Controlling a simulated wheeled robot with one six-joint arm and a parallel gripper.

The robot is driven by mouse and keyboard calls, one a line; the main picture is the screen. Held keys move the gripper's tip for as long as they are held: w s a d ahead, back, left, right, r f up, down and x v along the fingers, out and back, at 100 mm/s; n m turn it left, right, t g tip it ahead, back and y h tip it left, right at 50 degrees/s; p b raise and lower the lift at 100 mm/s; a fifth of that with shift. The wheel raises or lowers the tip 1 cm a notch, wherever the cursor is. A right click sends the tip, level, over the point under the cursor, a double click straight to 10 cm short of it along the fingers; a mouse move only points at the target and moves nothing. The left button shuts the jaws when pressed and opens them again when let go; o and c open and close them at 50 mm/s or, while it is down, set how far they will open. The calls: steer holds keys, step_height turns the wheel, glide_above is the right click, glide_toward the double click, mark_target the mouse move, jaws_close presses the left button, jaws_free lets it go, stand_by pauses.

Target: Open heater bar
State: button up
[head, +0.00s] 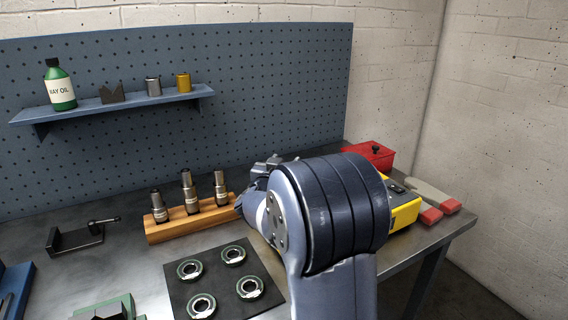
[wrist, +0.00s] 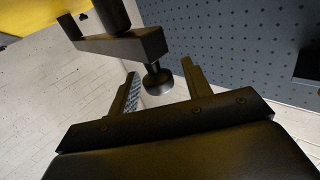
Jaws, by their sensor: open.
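The yellow heater (head: 405,210) stands on the right part of the bench in the head view, mostly hidden behind my arm. In the wrist view its yellow body (wrist: 38,18) fills the upper left corner. The dark heater bar (wrist: 120,45) crosses the upper middle, by two dark posts. A round black knob (wrist: 158,82) sits at the bar's right end. My gripper (wrist: 160,68) is open, with one finger on each side of the knob in the picture. I cannot tell whether either finger touches it. In the head view my arm hides the fingers and bar.
A red box (head: 370,154) and red-ended grey tools (head: 432,198) lie by the heater. A wooden block (head: 195,222) holds three metal pieces left of my arm. A dark mat (head: 215,270) carries several ring parts. A pegboard (head: 270,90) with a shelf (head: 110,104) stands behind.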

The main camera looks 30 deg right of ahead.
steer(key=shift+s+a, duration=0.1)
jaws_close()
stand_by(0.4)
